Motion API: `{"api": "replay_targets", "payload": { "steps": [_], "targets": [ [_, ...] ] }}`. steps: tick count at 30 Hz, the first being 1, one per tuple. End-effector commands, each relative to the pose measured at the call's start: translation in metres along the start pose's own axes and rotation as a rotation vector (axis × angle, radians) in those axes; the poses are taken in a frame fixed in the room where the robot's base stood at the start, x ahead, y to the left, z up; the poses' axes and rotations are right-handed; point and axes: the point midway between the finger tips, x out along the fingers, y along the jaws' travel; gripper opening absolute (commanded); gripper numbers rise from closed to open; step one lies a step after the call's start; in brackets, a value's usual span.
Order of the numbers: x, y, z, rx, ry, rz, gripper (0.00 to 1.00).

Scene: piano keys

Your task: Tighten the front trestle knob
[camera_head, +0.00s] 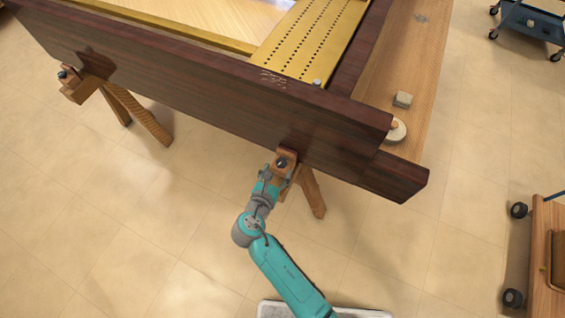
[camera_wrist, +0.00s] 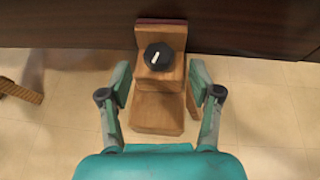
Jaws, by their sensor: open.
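The front trestle knob (camera_wrist: 159,57) is a round black knob with a white mark, on top of a wooden trestle block (camera_wrist: 158,112) in the wrist view. In the head view the knob (camera_head: 282,162) shows small and dark at the dark wooden case's lower edge. My gripper (camera_wrist: 160,88) is open and empty. Its two fingers stand apart on either side of the block, and the knob lies ahead of them, between their lines. In the head view my gripper (camera_head: 272,178) is right at the knob and partly covers the trestle. No touch with the knob shows.
The dark case wall (camera_head: 200,95) runs just beyond the knob. Another trestle with a knob (camera_head: 63,76) stands at the left. A wooden cart (camera_head: 545,250) is at the right, and a blue cart (camera_head: 530,25) at the upper right. The tiled floor (camera_head: 130,240) at lower left is clear.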

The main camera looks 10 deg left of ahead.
Motion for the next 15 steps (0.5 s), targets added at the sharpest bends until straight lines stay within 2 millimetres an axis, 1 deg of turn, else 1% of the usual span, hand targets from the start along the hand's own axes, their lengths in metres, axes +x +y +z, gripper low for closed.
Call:
{"api": "replay_targets", "payload": {
  "steps": [1, 6, 10, 15],
  "targets": [
    [0.010, 0.000, 0.001, 0.001, 0.000, -0.003, 0.64],
    [0.033, 0.000, 0.000, 0.001, 0.000, -0.001, 0.64],
    [0.043, 0.000, 0.000, 0.000, 0.000, -0.001, 0.64],
    [0.047, 0.000, 0.000, 0.000, 0.000, 0.001, 0.64]
  ]
}}
